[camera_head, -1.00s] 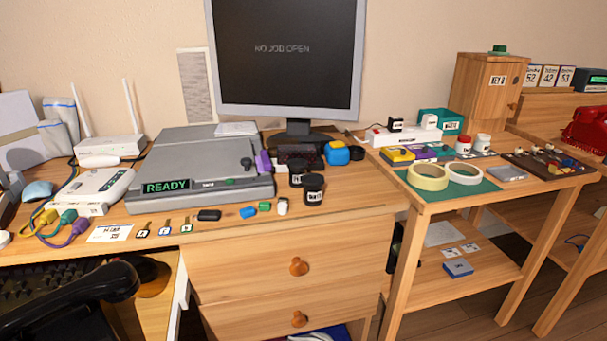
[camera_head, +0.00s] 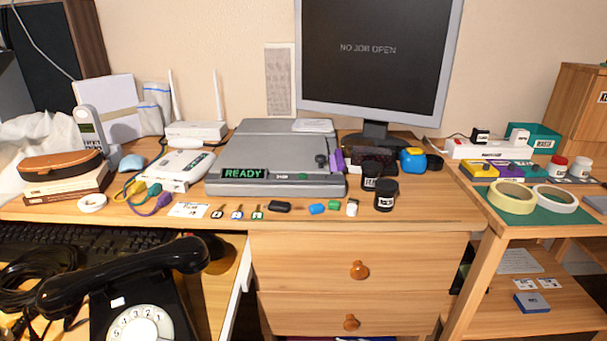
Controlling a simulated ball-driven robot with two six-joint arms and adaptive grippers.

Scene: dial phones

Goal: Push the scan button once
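A grey flatbed scanner (camera_head: 275,160) sits on the wooden desk below the monitor. Its front panel carries a green display (camera_head: 243,174) reading READY. A small green button (camera_head: 303,177) shows on the front edge, right of the display; I cannot read its label. A dark knob-like item and a purple item stand at the scanner's right side. Neither of my grippers is in view.
A monitor (camera_head: 378,60) reading NO JOB OPEN stands behind. Keys, small blocks and black jars (camera_head: 385,195) lie in front and right of the scanner. A black dial phone (camera_head: 130,290) is at lower left. A side table (camera_head: 480,260) stands right.

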